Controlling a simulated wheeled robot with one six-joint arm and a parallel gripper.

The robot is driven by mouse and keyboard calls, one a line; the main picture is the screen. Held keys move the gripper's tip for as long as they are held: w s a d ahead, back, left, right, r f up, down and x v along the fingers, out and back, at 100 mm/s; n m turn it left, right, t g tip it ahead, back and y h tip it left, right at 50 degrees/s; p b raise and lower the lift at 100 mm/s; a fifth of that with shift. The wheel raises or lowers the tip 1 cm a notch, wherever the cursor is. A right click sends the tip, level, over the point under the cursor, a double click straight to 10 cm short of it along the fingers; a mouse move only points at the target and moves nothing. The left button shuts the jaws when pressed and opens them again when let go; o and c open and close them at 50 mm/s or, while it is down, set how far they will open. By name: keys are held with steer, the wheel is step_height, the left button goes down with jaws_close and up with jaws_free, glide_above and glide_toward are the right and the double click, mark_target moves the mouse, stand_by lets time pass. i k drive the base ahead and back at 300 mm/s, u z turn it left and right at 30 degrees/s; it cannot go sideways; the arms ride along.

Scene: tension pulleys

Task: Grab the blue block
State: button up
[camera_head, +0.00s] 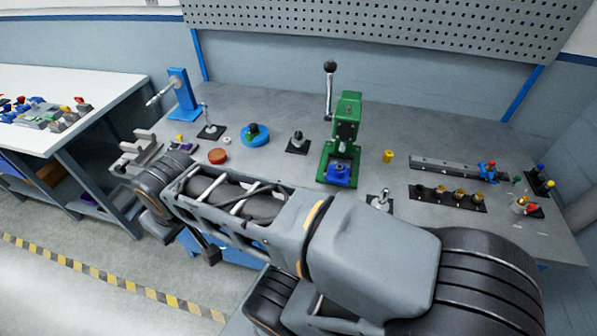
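A small blue block (341,174) sits low in the green press (345,138), at the base under its ram, in the middle of the workbench. My arm stretches across the foreground, in front of and below the press. I cannot make out the fingers of my gripper clearly. A dark part shows below the arm at the left, but I cannot tell whether it is the gripper. I see nothing held.
The grey workbench (395,125) carries a blue stand (183,95), a blue round dish (254,140), a red disc (218,156), a yellow cylinder (388,156) and a dark rail (440,168). A white table (60,85) with small parts stands at the left.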

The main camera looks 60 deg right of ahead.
mark_target(333, 177)
steer(key=u, duration=1.05)
steer(key=k, duration=0.45)
steer(key=z, duration=1.15)
